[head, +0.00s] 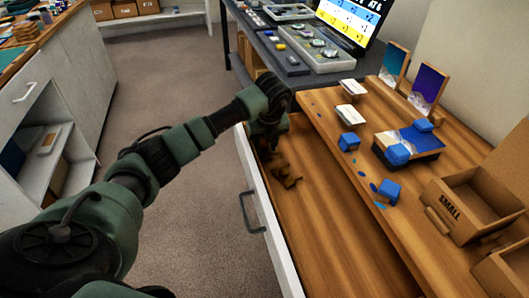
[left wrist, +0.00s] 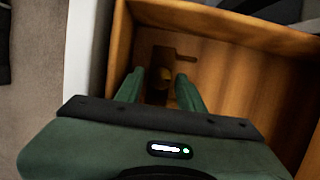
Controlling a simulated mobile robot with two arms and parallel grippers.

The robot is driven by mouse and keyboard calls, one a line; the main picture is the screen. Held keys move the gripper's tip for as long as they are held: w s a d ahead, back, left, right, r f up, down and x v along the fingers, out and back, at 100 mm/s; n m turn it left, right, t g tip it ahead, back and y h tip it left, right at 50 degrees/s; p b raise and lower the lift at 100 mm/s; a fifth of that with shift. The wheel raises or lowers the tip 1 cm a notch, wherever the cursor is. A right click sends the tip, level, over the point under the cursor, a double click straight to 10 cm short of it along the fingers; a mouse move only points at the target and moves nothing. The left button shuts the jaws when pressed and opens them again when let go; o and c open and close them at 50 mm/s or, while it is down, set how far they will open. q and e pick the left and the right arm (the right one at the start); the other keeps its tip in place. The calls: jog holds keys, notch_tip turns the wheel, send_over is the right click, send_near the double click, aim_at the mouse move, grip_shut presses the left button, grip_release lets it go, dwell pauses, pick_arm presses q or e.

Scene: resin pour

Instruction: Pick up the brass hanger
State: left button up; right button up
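The brass hanger (head: 287,181) looks like a small dark brown-gold piece in the open drawer (head: 305,215), near its far end. In the left wrist view the hanger (left wrist: 164,74) shows dimly between and beyond my fingers, with a short bar sticking out to the right. My left gripper (head: 271,150) reaches down into the drawer, just above and beside the hanger. In the left wrist view its two green fingers (left wrist: 159,90) are spread apart with a gap on both sides of the hanger. Contact cannot be made out. My right gripper is not in view.
The drawer's white front (head: 263,205) with its grey handle (head: 249,212) lies left of the hanger. The wooden worktop (head: 350,180) to the right holds blue blocks, small white trays and a cardboard box marked SMALL (head: 470,203). The drawer's near part is bare.

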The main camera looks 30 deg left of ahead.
pick_arm(q)
jog(key=shift+w+a+f, duration=0.1)
jog(key=shift+f, duration=0.3)
grip_shut()
jog(key=shift+r, duration=0.1)
